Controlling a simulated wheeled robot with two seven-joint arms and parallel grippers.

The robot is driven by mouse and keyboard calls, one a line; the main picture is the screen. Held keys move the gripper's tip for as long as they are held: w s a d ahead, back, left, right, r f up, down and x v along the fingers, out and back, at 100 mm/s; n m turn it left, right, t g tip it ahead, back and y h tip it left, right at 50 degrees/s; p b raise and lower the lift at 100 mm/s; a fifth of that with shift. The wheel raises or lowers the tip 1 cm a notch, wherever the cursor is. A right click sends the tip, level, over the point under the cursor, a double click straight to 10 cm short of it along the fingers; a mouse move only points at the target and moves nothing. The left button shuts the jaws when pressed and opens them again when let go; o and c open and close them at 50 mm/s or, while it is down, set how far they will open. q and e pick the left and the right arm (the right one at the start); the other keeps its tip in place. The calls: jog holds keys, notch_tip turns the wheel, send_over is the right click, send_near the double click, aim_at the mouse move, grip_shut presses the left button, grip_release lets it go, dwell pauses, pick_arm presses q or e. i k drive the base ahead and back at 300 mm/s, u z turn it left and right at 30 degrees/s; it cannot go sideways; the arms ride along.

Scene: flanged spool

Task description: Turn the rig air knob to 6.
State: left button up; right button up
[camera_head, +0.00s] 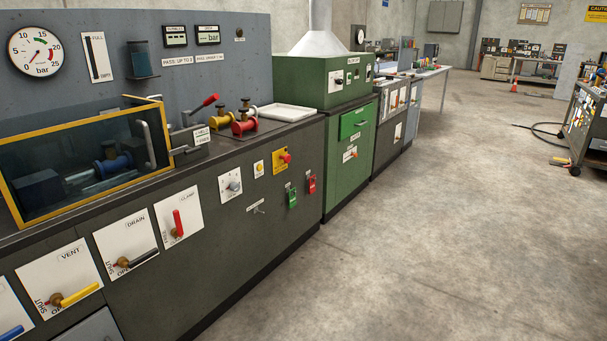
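A grey round knob (235,186) sits on a white plate on the dark front panel of the test rig, right of the red clamp lever. Its label and scale are too small to read, so I cannot tell its setting or confirm that it is the rig air knob. Another dark knob (338,82) is on a white plate on the green cabinet further back. The round bar gauge (35,52) is on the rig's back panel at upper left. Neither of my grippers is in view.
Left of the knob are the clamp lever (179,224), drain lever (138,258) and vent lever (76,295), sticking out from the panel. The concrete floor (420,230) in front is clear.

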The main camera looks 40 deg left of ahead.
aim_at(235, 187)
jog(key=u, duration=0.65)
jog(key=i, duration=1.4)
jog(key=u, duration=1.9)
jog(key=i, duration=0.55)
jog(key=u, duration=0.35)
